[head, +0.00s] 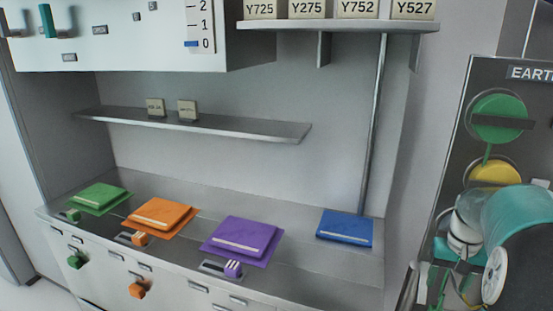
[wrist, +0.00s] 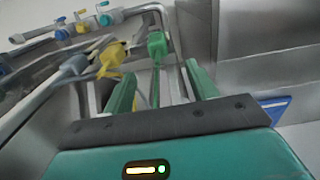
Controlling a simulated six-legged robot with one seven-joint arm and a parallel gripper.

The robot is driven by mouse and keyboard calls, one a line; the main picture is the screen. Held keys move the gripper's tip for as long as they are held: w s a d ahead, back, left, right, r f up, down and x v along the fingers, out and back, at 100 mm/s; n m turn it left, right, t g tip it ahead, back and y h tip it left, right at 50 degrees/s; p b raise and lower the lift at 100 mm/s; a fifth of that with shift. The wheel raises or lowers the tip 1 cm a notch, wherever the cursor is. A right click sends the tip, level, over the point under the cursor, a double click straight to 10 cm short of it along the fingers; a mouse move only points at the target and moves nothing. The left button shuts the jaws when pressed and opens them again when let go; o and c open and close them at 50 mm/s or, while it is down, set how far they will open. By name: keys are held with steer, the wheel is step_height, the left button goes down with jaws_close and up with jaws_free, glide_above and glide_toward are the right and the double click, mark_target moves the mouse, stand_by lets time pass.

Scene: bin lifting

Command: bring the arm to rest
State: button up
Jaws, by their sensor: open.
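My arm (head: 515,225) shows at the right edge of the head view, a teal and white link in front of the dark panel. My gripper (wrist: 160,72) fills the lower part of the wrist view. Its two green fingers are spread apart and nothing is clasped between them. A green knob on a thin green rod (wrist: 157,45) shows beyond and between the fingers; I cannot tell its distance from them. In the head view the fingers are not clear among the arm parts at the lower right.
The dark panel (head: 462,105) with green and yellow round knobs stands close behind my arm. The counter (head: 300,268) bears green, orange, purple and blue flat pieces. A narrow shelf (head: 220,128) holds two small tags. Pipes with yellow and blue fittings (wrist: 110,55) lie beyond the gripper.

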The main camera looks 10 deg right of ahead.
steer(key=a+r+n+t, duration=0.1)
steer(key=a+r, duration=0.3)
steer(key=a, duration=0.5)
steer(key=s+a+r+n+t, duration=0.1)
steer(key=s+a, duration=0.4)
steer(key=a, duration=0.6)
steer(key=s+a+r+n+t, duration=0.2)
steer(key=s+a, duration=0.3)
steer(key=a, duration=0.7)
steer(key=shift+a+r+n+t, duration=0.15)
steer(key=shift+r+n+t, duration=0.1)
steer(key=shift+n+t, duration=0.55)
